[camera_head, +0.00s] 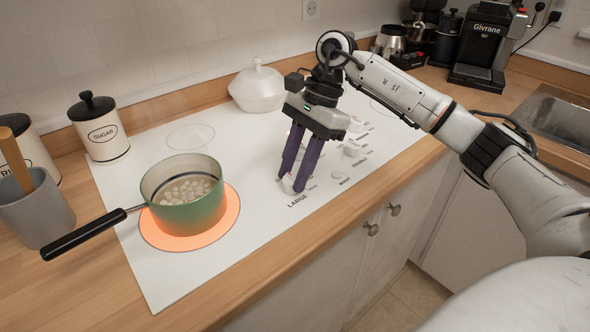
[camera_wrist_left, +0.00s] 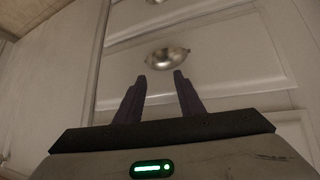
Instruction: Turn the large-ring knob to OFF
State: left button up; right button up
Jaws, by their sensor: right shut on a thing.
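The large-ring knob (camera_head: 287,186) is white and sits on the white cooktop beside the printed word LARGE. My right gripper (camera_head: 293,186) comes down from above with its dark purple fingers around this knob, shut on it; the fingers hide much of it. The large ring (camera_head: 229,222) glows orange under a green pot (camera_head: 192,212) with pale round pieces in liquid. The knob's pointer position cannot be read. My left gripper (camera_wrist_left: 162,80) shows only in the left wrist view, with its fingers apart and nothing between them, facing a cabinet front.
Other white knobs (camera_head: 352,148) stand right of my right gripper. The pot's black handle (camera_head: 85,235) sticks out to the left. A white lidded pot (camera_head: 258,88) stands behind. A metal cabinet handle (camera_wrist_left: 167,57) is ahead of my left gripper.

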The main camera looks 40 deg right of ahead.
jog(key=shift+n, duration=0.4)
jog(key=o, duration=1.1)
jog(key=shift+c, duration=0.2)
jog(key=shift+r, duration=0.1)
jog(key=v, duration=1)
jog(key=shift+w, duration=0.25)
